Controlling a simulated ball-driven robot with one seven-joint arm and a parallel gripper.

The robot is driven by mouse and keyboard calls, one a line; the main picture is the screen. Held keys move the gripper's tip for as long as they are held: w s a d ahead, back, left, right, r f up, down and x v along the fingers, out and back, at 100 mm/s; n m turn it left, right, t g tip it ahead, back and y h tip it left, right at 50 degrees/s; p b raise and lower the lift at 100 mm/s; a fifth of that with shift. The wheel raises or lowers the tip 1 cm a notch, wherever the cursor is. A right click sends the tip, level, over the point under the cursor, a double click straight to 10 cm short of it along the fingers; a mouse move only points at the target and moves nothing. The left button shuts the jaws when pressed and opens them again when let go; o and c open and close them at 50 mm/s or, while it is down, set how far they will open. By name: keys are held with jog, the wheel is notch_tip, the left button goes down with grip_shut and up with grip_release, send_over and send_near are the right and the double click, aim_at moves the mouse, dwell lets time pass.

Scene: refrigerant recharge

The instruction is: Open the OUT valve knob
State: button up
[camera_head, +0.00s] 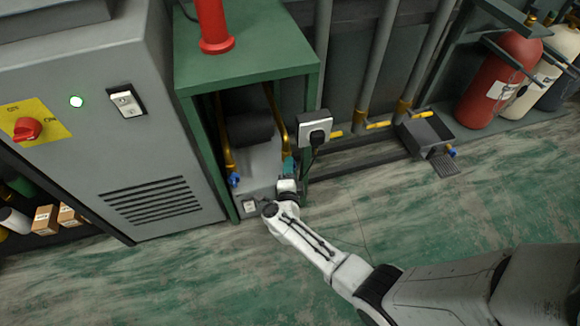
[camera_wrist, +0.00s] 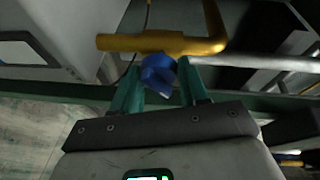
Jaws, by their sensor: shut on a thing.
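A blue valve knob (camera_wrist: 158,72) sits on a yellow pipe (camera_wrist: 165,43) in the wrist view. My gripper (camera_wrist: 160,80) has its two teal fingers on either side of this knob and is shut on it. In the head view my gripper (camera_head: 288,167) reaches into the green-framed stand, by the right yellow pipe (camera_head: 278,118), and the held knob is hidden there. A second blue knob (camera_head: 234,179) shows on the left yellow pipe (camera_head: 225,140). I can read no IN or OUT label on either.
The green stand (camera_head: 245,55) has posts and a top close around my arm. A socket box with a black plug (camera_head: 315,127) hangs just right of my gripper. A grey cabinet (camera_head: 130,150) stands left. The floor (camera_head: 420,210) in front is clear.

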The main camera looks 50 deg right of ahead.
jog(key=m+y+p, duration=0.1)
jog(key=m+p, duration=0.1)
jog(key=m, duration=0.1)
jog(key=shift+s+m+y, duration=0.2)
jog(key=shift+m+y, duration=0.1)
jog(key=shift+y, duration=0.1)
jog(key=shift+m+y+p, duration=0.5)
jog(key=shift+m+p, duration=0.4)
jog(key=shift+m, duration=0.1)
jog(key=shift+f, duration=0.1)
jog(key=o, duration=0.7)
jog(key=shift+c, duration=0.2)
jog(key=shift+o, duration=0.4)
jog(key=shift+r, duration=0.2)
jog(key=p+v, duration=0.4)
jog(key=v, duration=0.6)
jog(key=shift+s+a+p, duration=0.25)
jog(key=shift+p, duration=0.1)
